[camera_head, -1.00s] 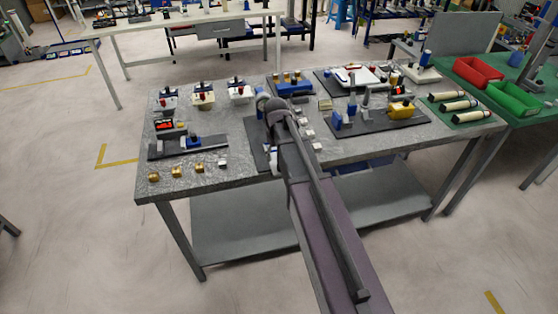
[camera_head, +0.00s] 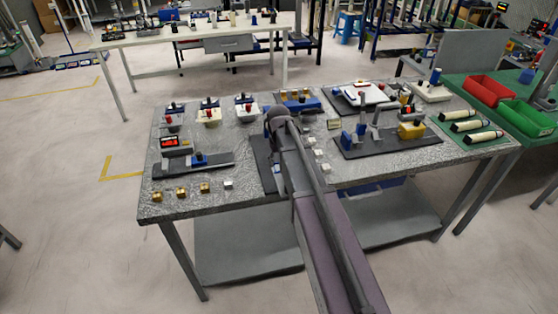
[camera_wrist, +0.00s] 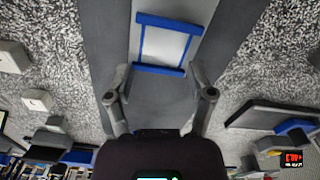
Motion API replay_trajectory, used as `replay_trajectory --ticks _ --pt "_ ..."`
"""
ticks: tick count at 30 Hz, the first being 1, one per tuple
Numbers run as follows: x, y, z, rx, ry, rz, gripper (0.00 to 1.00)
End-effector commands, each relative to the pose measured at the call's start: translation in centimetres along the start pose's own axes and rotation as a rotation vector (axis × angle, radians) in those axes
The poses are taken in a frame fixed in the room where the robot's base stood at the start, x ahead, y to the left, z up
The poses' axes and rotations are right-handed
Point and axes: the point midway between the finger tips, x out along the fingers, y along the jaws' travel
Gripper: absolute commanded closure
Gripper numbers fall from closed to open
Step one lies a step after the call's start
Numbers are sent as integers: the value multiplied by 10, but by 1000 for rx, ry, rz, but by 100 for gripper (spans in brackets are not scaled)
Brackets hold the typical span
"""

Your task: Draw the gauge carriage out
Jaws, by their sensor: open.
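In the wrist view, a pale grey block with a blue rectangular frame (camera_wrist: 160,70) lies along a dark grey base (camera_wrist: 160,100); it looks like the gauge carriage, though I cannot be sure. My gripper (camera_wrist: 158,75) is open, with one finger on each side of the frame's near bar. Whether the fingers touch it I cannot tell. In the head view, the dark base (camera_head: 262,150) shows beside my arm, which hides most of it and my gripper's fingers.
A rail with a blue block (camera_head: 198,160) and a red-lit display (camera_head: 169,142) stand at the table's left. Brass cubes (camera_head: 182,193) line the front edge. Pale cubes (camera_head: 317,153) sit just right of my arm, and a dark board with a yellow block (camera_head: 411,131) lies farther right.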

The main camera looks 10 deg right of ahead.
Motion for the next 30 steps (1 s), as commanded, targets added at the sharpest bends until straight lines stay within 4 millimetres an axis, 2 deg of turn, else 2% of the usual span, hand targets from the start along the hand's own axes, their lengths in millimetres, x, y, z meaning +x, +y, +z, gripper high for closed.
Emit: replay_trajectory --ticks 14,30 --pt "-23 0 0 0 0 0 30" --pt "-68 0 0 0 0 0 30"
